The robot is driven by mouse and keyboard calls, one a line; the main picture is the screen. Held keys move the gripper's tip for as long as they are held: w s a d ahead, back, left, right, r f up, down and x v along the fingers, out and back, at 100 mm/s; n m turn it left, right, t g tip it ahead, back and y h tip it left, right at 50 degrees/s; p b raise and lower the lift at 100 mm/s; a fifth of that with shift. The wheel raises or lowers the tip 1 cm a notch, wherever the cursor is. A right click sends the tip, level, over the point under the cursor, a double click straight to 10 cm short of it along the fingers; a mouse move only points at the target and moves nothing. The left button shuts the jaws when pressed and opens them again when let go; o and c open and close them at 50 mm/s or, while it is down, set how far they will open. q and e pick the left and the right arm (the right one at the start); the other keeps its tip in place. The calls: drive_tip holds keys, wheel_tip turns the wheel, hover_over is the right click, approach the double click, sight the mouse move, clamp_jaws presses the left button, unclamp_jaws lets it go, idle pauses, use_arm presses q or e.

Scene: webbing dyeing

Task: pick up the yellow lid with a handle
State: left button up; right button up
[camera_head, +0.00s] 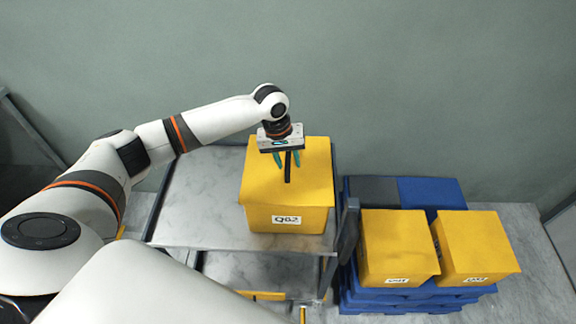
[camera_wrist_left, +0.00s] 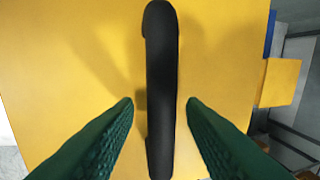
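The yellow lid (camera_head: 312,180) lies on top of a yellow box (camera_head: 300,220) labelled Q82, which stands on a marble-topped cart. The lid's black handle (camera_wrist_left: 162,90) runs lengthwise up the middle of the left wrist view, and part of it shows in the head view (camera_head: 288,173). My left gripper (camera_head: 287,163) is over the lid, pointing down. Its two green fingers stand on either side of the handle, with a gap on both sides, so it is open and holds nothing. The gripper hides part of the handle in the head view. My right gripper is not in view.
The cart top (camera_head: 205,205) is bare left of the box. Two more yellow boxes (camera_head: 398,245) (camera_head: 475,245) sit on blue pallets (camera_head: 430,190) at the right. A grey-green wall (camera_head: 420,80) stands behind.

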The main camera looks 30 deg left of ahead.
use_arm(q)
clamp_jaws()
idle(0.3)
